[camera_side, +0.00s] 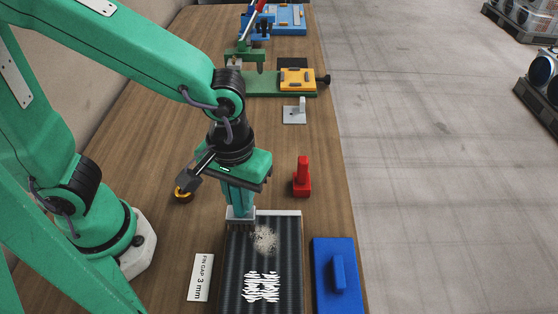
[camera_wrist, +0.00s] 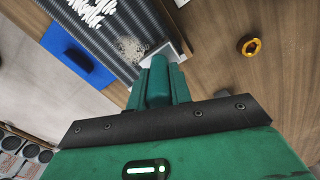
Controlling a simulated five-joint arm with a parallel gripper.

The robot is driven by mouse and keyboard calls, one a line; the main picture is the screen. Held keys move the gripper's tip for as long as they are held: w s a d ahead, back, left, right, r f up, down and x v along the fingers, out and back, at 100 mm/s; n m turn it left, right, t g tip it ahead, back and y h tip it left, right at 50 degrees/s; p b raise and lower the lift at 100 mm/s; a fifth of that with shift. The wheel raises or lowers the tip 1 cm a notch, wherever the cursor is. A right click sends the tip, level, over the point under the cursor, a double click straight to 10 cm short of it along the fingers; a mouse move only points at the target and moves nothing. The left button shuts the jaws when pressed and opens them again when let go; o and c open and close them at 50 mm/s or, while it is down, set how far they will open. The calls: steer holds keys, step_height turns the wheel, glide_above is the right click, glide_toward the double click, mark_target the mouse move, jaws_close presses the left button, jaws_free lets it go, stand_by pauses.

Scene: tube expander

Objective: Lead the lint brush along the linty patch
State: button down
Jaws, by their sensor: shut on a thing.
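My gripper (camera_side: 238,203) points down over the far left corner of a dark ribbed panel (camera_side: 235,290). It is shut on the lint brush, whose pale grey head (camera_side: 240,214) with dark bristles shows below the fingers. The bristles are at the panel's surface; I cannot tell if they touch. The beige linty patch (camera_side: 265,239) lies on the ribs just right of the brush and nearer the camera. In the wrist view, the linty patch (camera_wrist: 131,48) lies left of my gripper (camera_wrist: 159,75), and part of the brush head (camera_wrist: 172,52) shows beyond the fingers.
White wavy marks (camera_side: 262,287) lie on the panel's near part. A blue block with a handle (camera_side: 338,272) stands right of it, a "FIN GAP 3 mm" card (camera_side: 200,278) left. A red handled piece (camera_side: 302,178) and grey bracket (camera_side: 295,112) stand beyond.

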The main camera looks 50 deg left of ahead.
steer(key=shift+f, duration=0.55)
steer(key=shift+f, duration=0.25)
stand_by(0.4)
steer(key=shift+w+d+r, duration=0.1)
steer(key=shift+w+d, duration=1.4)
steer(key=shift+w+d+f, duration=0.15)
steer(key=shift+w+d, duration=0.6)
steer(key=shift+w+d+f, duration=0.1)
steer(key=shift+w+d, duration=0.65)
steer(key=shift+r, duration=1.15)
